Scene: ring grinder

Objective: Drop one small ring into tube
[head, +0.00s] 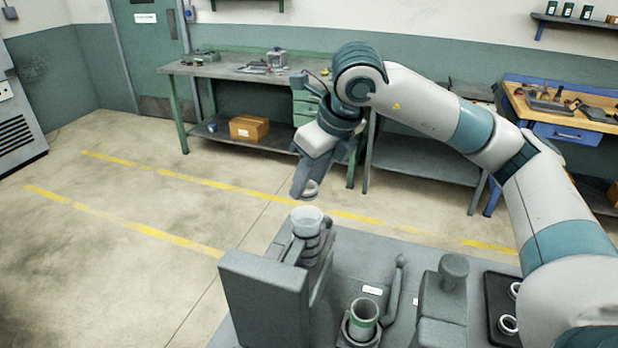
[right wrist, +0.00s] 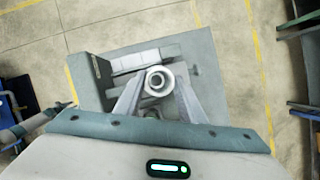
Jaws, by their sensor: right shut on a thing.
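My right gripper (head: 306,190) points down and is shut on a small pale ring (head: 311,187). It holds the ring above the pale, translucent-topped tube (head: 307,220) on the grey grinder, with a gap between them in the head view. In the right wrist view, a pale round rim (right wrist: 158,69) shows between the fingertips of my right gripper (right wrist: 158,86); I cannot tell there where ring ends and tube begins. Two more pale rings (head: 508,325) lie in the black tray (head: 498,278) at the right. My left gripper is not in view.
The grey grinder block (head: 262,290) stands left of the tube. A green-banded cup (head: 364,311), an upright handle (head: 396,285) and a knobbed grey block (head: 444,300) stand on the machine top to the right. Workbenches line the back wall; the floor at left is clear.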

